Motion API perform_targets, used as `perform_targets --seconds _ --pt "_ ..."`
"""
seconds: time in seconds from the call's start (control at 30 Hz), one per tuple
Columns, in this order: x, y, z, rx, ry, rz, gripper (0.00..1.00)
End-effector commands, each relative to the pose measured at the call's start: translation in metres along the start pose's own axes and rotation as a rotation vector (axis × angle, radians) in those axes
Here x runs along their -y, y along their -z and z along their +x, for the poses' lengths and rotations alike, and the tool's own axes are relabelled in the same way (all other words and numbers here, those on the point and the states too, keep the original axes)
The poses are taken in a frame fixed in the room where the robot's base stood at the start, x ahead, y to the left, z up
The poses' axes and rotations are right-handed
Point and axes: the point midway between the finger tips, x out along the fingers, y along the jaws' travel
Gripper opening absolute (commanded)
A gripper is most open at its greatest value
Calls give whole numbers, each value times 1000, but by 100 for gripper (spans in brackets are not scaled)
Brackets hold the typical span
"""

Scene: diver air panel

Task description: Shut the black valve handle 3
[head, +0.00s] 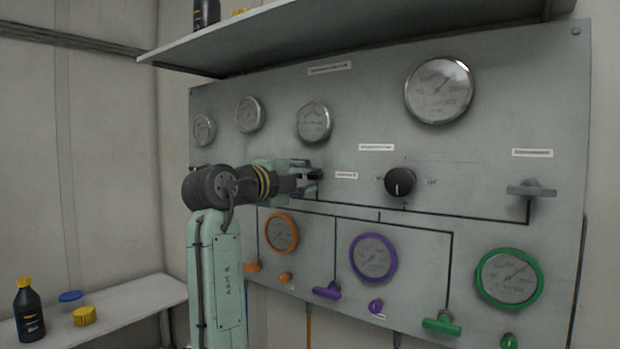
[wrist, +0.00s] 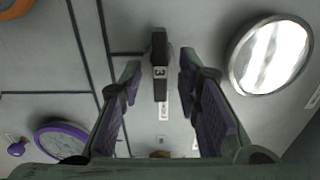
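The black valve handle 3 (wrist: 159,62) shows in the wrist view as a narrow black bar marked with a white 3. It lies between the two fingertips of my gripper (wrist: 160,72), with a gap on each side. The fingers are open and do not appear to touch it.
The grey panel (head: 460,160) carries round gauges, a black selector knob (head: 400,183) and a grey T-handle (head: 531,189) to the right. Orange, purple (head: 327,291) and green (head: 441,324) handles sit lower. A shelf (head: 350,35) juts out above.

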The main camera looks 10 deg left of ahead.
Motion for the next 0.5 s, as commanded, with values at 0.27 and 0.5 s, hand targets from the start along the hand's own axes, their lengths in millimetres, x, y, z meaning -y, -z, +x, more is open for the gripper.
perform_targets --seconds 0.27,0.5 --pt "0 -1 -61 5 1 3 30" --pt "0 -1 -97 3 0 1 30"
